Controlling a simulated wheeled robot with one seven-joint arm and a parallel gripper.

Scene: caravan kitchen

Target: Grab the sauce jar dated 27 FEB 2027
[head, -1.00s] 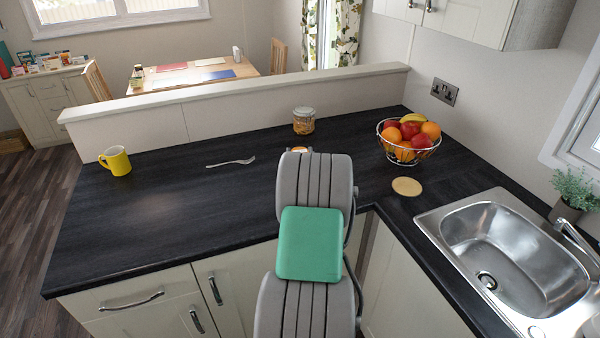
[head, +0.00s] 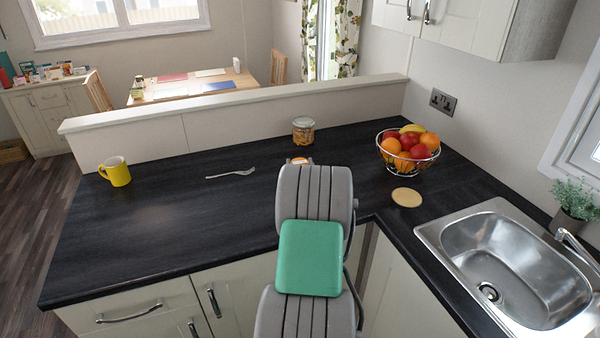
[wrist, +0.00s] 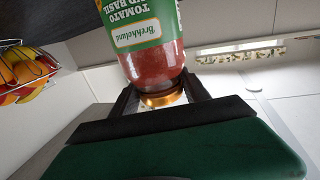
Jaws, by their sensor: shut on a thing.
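No date can be read on the jar. In the head view my arm hides the gripper and most of what is in front of it; a small orange and white patch (head: 299,160) shows just above the arm, and I cannot tell what it is.
On the dark counter (head: 190,220) are a yellow mug (head: 117,172), a fork (head: 231,173), a lidded glass jar (head: 303,131), a wire fruit bowl (head: 408,150) and a round tan disc (head: 406,197). A low partition (head: 235,104) stands behind; a sink (head: 515,270) is at right.

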